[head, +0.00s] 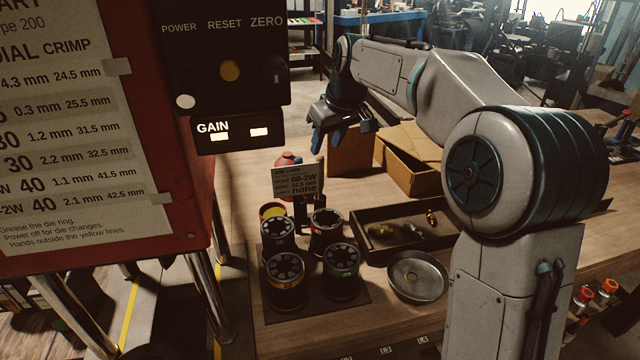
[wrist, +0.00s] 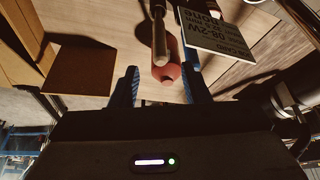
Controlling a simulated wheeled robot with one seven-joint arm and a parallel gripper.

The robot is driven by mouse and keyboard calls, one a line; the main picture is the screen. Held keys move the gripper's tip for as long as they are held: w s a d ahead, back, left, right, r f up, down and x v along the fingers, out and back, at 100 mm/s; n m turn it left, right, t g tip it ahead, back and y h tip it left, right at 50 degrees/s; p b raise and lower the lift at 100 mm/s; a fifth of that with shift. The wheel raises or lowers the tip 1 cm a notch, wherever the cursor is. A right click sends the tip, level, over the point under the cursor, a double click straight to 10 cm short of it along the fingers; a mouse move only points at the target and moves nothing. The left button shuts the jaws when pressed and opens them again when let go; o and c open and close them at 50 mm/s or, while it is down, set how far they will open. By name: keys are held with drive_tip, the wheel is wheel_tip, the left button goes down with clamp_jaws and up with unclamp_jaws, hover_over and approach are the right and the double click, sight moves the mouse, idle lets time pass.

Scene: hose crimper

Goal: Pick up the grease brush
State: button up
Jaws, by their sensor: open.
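My gripper (head: 328,146) is open, its blue fingers pointing down above the back of the bench. In the wrist view the fingertips (wrist: 160,70) stand apart. A slim brown handle with a rounded end, likely the grease brush (wrist: 158,38), shows between and beyond them. In the head view a thin upright handle (head: 319,170) stands beside the job card, below the fingers. The brush's bristles are hidden.
The job card (head: 296,182) stands close to the handle. Several die rings sit on a dark mat (head: 318,308), with a yellow-topped pot (head: 272,211) behind. A tray (head: 375,212), a round metal dish (head: 418,276) and cardboard boxes (head: 408,160) are rightward. The red crimper (head: 195,220) stands left.

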sight(322, 157)
drive_tip(key=p+x, duration=0.1)
drive_tip(key=x, duration=0.6)
drive_tip(key=shift+w+f, duration=0.1)
drive_tip(key=shift+f, duration=0.3)
clamp_jaws()
